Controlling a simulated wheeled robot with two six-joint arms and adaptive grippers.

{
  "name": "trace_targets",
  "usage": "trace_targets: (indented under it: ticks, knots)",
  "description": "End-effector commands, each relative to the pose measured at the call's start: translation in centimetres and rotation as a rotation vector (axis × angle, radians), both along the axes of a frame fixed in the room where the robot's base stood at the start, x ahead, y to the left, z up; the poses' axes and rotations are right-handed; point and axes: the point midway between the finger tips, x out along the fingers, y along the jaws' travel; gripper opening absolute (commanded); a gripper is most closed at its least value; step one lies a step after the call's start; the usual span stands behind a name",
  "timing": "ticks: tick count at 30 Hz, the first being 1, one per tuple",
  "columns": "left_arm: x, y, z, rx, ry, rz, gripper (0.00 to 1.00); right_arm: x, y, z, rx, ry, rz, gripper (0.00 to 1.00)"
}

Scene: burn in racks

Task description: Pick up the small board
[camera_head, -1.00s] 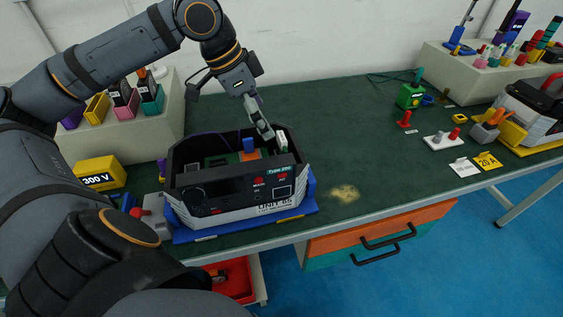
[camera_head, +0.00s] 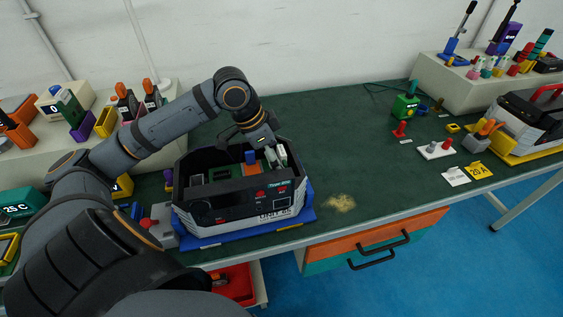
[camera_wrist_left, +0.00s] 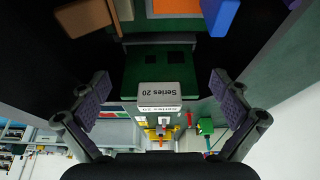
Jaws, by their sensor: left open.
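The small board (camera_wrist_left: 160,92), green with a grey end marked "Series 20", shows in the left wrist view between the two fingers of my left gripper (camera_wrist_left: 160,105). The fingers are spread, with a gap on each side of the board. In the head view my left gripper (camera_head: 274,153) points down into the right part of the open black unit (camera_head: 228,205), marked "Type 200". The fingertips and the board are hard to tell apart there. My right gripper is not in view.
Inside the unit are a blue block (camera_head: 251,157) and an orange part. The unit's walls stand close around the gripper. A red-knobbed grey fixture (camera_head: 160,228) stands at its left.

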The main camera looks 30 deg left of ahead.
Motion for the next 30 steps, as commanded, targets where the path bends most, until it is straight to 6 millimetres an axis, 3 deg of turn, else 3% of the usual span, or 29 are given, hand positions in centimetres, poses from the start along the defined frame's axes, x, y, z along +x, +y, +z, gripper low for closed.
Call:
trace_targets:
  ticks: [4, 13, 25, 30]
  knots:
    - [0.33, -0.37, -1.07, -0.002, -0.001, -0.001, 1.0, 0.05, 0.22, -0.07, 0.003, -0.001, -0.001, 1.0]
    - [0.41, -0.35, -1.35, 0.002, -0.001, 0.0, 1.0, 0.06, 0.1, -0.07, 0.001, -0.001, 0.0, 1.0]
    - [0.4, -0.36, -1.34, 0.002, 0.0, -0.001, 0.47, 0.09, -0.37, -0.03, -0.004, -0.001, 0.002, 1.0]
    - [0.4, -0.35, -1.33, 0.002, 0.0, -0.001, 0.45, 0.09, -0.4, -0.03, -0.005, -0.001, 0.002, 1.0]
